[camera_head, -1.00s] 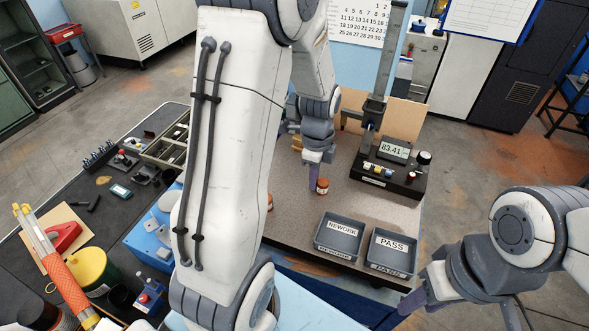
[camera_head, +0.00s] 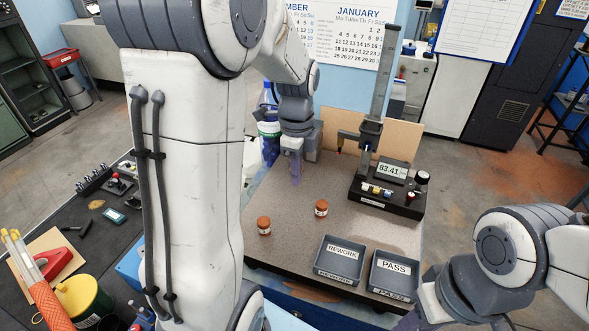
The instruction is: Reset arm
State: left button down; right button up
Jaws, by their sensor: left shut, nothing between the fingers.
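My left arm comes in from the left and crosses the view in front of the bench. Its gripper (camera_head: 295,168) points down above the granite-like table top, shut and empty. It is apart from the two small orange-brown capped jars. One jar (camera_head: 321,208) stands right and nearer than the gripper, the other jar (camera_head: 264,225) stands further left near the front edge. My right arm is at the lower right. Its gripper is at the bottom edge, mostly hidden or cut off, and its fingers do not show clearly.
A gauge stand (camera_head: 377,90) with a readout (camera_head: 392,171) reading 83.41 stands at the back right. A REWORK tray (camera_head: 340,260) and a PASS tray (camera_head: 393,275) sit at the front right. A bottle (camera_head: 268,130) stands behind my left arm.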

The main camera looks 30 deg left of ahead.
pick_arm(q)
jog(key=s+d+n+b, duration=0.1)
jog(key=s+d+n, duration=0.1)
jog(key=s+d, duration=0.2)
jog(key=s+d+f+n+b, duration=0.1)
jog(key=s+d, duration=0.3)
jog(key=d, duration=0.4)
jog(key=s+d+n+b, duration=0.1)
jog(key=s+d+n, duration=0.1)
jog(key=s+d, duration=0.2)
jog(key=shift+s+d+f+n+h+b, duration=0.15)
jog(key=shift+d+f+n+h+b, duration=0.05)
jog(key=shift+d, duration=0.5)
jog(key=shift+s+d+f+n+h+b, duration=0.1)
jog(key=shift+d+f+n+h+b, duration=0.1)
jog(key=shift+d, duration=0.5)
jog(key=s+d+f+n, duration=0.2)
jog(key=s+n, duration=0.1)
jog(key=s, duration=0.4)
jog(key=shift+d+b, duration=0.35)
jog(key=shift+b, duration=0.1)
jog(key=shift+s, duration=0.15)
